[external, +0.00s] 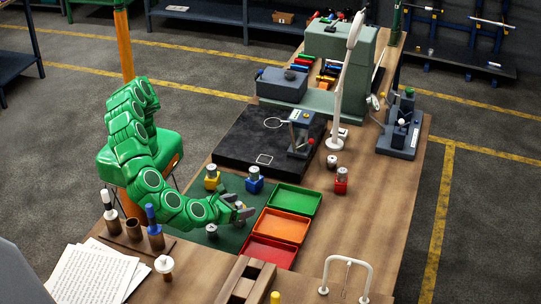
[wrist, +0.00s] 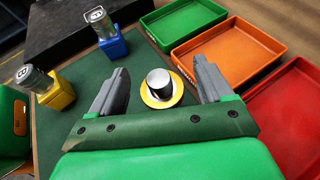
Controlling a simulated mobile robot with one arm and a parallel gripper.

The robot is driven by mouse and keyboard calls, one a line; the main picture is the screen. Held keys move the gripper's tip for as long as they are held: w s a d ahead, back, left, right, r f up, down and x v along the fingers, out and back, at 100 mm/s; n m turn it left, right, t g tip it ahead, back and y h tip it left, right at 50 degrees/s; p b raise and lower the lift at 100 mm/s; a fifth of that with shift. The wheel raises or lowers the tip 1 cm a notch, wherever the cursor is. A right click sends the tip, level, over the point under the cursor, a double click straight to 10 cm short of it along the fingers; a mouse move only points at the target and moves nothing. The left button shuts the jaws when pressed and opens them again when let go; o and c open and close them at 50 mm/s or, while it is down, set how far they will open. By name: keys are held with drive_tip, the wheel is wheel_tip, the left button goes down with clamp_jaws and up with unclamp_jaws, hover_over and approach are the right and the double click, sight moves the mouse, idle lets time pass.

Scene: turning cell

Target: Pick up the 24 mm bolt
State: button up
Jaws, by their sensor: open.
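A short metal cylinder with a bright top and dark side (wrist: 160,82) stands on a yellow round base on the green mat in the wrist view. No size mark can be read on it, so I cannot tell whether it is the 24 mm bolt. My gripper (wrist: 162,88) is open, with one grey finger on each side of the cylinder and a gap to both. In the external view my gripper (external: 240,213) is low over the mat (external: 232,240), left of the trays, and hides most of what is between its fingers.
Metal pieces stand in a yellow block (wrist: 58,94) and a blue block (wrist: 113,47). Green (external: 294,199), orange (external: 282,227) and red (external: 268,252) trays lie close on the right. A small dark piece (external: 212,231) stands beside my wrist. A red block (external: 341,187) stands beyond the trays.

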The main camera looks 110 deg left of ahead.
drive_tip(key=c, duration=1.4)
